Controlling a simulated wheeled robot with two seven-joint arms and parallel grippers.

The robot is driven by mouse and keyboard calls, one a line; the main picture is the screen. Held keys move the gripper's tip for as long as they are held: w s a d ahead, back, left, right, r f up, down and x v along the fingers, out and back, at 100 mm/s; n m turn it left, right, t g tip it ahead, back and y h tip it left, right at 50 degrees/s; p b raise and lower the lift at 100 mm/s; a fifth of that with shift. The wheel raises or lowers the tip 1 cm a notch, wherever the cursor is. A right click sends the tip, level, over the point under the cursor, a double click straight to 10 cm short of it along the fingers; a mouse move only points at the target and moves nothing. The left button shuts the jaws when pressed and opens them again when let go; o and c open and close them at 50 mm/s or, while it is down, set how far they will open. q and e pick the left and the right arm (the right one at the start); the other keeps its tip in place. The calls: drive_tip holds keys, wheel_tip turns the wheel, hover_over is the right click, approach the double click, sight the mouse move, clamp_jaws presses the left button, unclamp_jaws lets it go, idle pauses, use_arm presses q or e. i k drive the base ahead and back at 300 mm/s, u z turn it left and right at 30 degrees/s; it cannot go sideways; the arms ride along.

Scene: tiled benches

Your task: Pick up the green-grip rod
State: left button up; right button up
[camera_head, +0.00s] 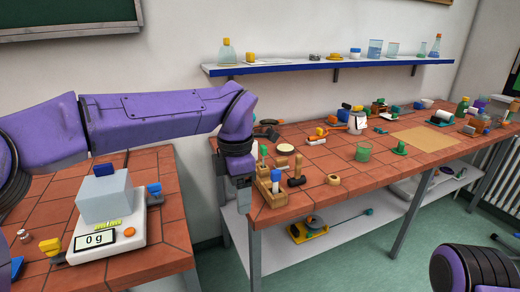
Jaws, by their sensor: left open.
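My left gripper (241,181) points down at the front left corner of the right bench, close to the left side of a small wooden rack (272,197). It is open; its fingertips are small and hard to make out. The rack holds several short upright tools, one with a pale top and a greenish shaft (263,161). A thin grey rod with a green end (368,211) lies on the lower shelf beside a yellow-based thing. I cannot tell for sure which is the green-grip rod. My right gripper is out of view.
A balance (118,240) reading 0 g stands on the left bench with a pale block on it. A blue-edged wall shelf (300,68) hangs above. A tan mat (425,138) is clear.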

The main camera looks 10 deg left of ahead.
sight(263, 148)
drive_tip(key=z, duration=0.05)
drive_tip(key=i, duration=1.2)
